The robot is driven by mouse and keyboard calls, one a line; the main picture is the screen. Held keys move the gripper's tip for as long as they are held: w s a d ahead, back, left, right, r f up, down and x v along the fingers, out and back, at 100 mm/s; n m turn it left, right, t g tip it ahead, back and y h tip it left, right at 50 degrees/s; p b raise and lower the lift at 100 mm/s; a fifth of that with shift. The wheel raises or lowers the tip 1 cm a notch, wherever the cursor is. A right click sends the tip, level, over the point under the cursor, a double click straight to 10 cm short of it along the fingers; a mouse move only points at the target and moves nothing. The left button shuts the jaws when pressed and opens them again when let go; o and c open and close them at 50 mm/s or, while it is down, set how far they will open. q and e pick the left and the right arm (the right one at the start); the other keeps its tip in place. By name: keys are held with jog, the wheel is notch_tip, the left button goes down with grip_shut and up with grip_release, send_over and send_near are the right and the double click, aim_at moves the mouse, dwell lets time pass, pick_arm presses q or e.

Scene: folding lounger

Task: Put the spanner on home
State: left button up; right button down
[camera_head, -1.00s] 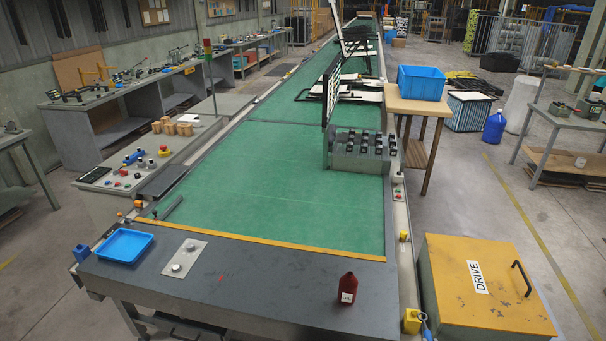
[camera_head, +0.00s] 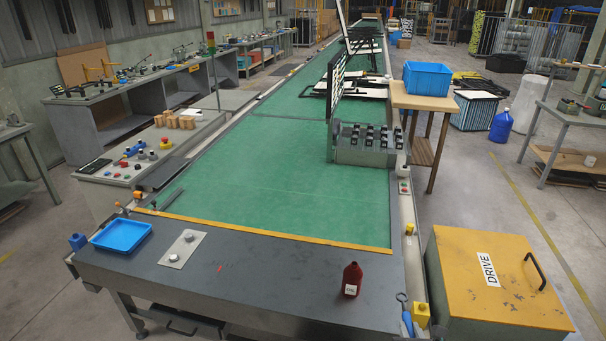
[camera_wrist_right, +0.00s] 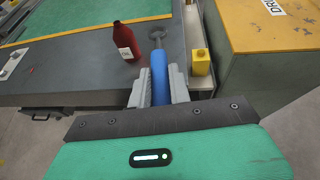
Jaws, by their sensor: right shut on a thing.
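The spanner has a blue handle and a dark grey ring end. In the head view the spanner (camera_head: 406,318) shows at the bottom, by the right end of the grey bench top (camera_head: 270,283). My right gripper (camera_wrist_right: 158,88) is shut on its blue handle (camera_wrist_right: 159,72) in the wrist view, with the ring end pointing away over the bench. I cannot tell whether the spanner touches the surface. No spot marked "home" is legible. My left gripper is not in view.
A red bottle (camera_head: 352,280) stands just left of the spanner, and a yellow block (camera_head: 421,315) is just right of it. A yellow "DRIVE" box (camera_head: 495,273) is farther right. A blue tray (camera_head: 121,235) and a knobbed plate (camera_head: 182,248) lie left. The bench middle is clear.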

pick_arm(q)
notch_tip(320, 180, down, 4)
jog(key=b, duration=0.3)
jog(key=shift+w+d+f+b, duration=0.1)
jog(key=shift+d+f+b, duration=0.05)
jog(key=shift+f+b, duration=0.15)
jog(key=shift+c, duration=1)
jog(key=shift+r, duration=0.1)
pick_arm(e)
jog(key=s+a+r+n+y, duration=0.1)
jog(key=s+a+r, duration=0.3)
jog(key=s+r, duration=0.3)
jog(key=shift+s+a+y, duration=0.15)
jog(key=shift+a+y, duration=0.1)
jog(key=shift+y, duration=0.05)
